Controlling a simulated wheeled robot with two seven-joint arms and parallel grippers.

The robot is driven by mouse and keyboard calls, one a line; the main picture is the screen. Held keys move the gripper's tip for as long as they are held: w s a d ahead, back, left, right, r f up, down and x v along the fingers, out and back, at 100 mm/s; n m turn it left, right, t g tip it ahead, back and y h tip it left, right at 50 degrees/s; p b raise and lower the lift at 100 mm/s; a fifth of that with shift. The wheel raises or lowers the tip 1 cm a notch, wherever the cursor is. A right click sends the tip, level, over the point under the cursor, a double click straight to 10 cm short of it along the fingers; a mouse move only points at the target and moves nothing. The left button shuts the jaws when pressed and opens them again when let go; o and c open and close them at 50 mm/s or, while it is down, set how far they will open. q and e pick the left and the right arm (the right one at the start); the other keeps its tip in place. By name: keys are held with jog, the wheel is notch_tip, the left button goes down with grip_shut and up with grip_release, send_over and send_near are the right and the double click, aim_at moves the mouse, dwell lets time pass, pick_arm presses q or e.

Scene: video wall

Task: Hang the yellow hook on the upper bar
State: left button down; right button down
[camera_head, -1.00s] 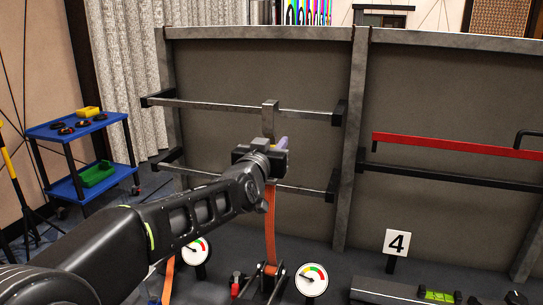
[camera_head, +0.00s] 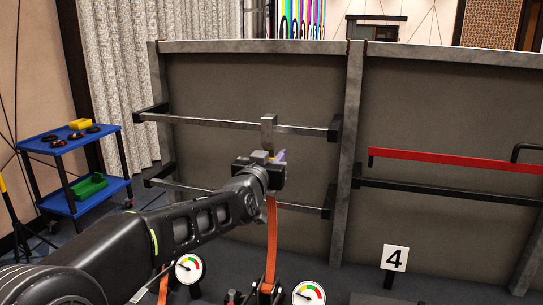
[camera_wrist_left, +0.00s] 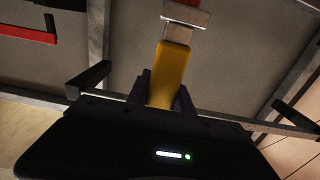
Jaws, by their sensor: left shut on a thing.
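My left gripper (camera_head: 262,172) is in front of the wall panel, between the upper bar (camera_head: 220,122) and the lower bar (camera_head: 300,207). It is shut on the yellow hook (camera_wrist_left: 172,65), which stands between the fingers in the left wrist view. A grey metal piece (camera_head: 268,132) rises above the gripper and overlaps the upper bar, its top slightly above it. Whether it touches the bar or is only in front, I cannot tell. An orange strap (camera_head: 271,240) hangs below the gripper. My right gripper is not in view.
Black brackets (camera_head: 335,128) hold the bar ends. A red bar (camera_head: 450,160) is on the right panel. A blue cart (camera_head: 70,143) stands at left.

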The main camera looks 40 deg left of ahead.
pick_arm(q)
jog(key=w+a+f+p, duration=0.1)
jog(key=w+a+f, duration=0.1)
jog(key=w, duration=0.4)
jog(key=shift+f, duration=0.25)
dwell(0.3)
dwell(0.3)
jog(key=c, duration=1.1)
grip_release()
jog(key=shift+o, duration=0.2)
jog(key=shift+s+f, duration=0.1)
jog(key=shift+s, duration=0.05)
